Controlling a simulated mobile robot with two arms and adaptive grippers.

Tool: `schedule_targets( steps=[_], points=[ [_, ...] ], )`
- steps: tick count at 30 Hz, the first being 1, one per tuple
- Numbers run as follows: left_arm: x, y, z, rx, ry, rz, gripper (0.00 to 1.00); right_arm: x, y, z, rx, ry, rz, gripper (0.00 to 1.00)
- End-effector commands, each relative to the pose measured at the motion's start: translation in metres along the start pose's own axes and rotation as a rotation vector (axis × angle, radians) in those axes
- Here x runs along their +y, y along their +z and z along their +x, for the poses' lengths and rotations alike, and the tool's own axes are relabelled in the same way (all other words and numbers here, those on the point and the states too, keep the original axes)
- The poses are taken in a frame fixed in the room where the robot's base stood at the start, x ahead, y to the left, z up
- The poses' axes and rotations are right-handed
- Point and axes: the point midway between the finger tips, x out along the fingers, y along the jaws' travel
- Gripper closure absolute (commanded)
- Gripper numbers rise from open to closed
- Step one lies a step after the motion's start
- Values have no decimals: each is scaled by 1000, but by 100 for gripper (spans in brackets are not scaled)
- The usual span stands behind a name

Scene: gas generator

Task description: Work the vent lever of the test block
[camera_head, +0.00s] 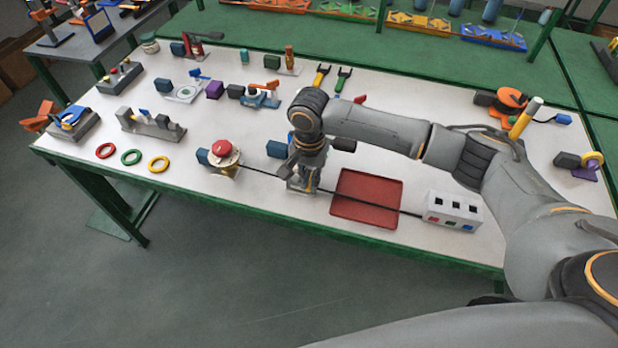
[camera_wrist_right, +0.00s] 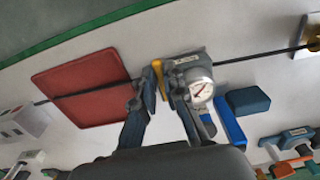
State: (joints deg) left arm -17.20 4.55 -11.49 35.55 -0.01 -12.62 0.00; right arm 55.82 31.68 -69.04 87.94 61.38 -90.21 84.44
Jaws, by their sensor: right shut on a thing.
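The grey test block (camera_wrist_right: 190,62) with a round white pressure gauge (camera_wrist_right: 200,90) stands on the white table and joins a black line running both ways. In the head view the test block (camera_head: 303,186) is largely hidden under my right gripper (camera_head: 298,166). In the right wrist view my right gripper (camera_wrist_right: 164,92) has its fingertips at the block's left side, shut on the yellow lever (camera_wrist_right: 157,70). Part of the lever is hidden by the fingers. A blue handle (camera_wrist_right: 230,120) sticks out beside the gauge. My left gripper is not in view.
A red tray (camera_head: 366,198) and a white socket box (camera_head: 452,210) lie to the right. A red-topped valve (camera_head: 222,150) stands to the left. Red, green and yellow rings (camera_head: 131,157) lie near the front-left edge. Tools and fittings fill the back.

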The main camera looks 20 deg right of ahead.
Motion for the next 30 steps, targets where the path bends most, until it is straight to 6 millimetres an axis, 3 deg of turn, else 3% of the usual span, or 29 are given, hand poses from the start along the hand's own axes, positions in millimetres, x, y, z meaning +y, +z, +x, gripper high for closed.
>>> schedule_targets(
  steps=[11,18,30],
  points=[
    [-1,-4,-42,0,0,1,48,8,0,-6,-4,1,-212,100],
    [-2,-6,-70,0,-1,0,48,16,-3,-6,-3,1,-437,100],
    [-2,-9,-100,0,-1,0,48,26,-11,-3,-2,0,-817,100]
  ],
)
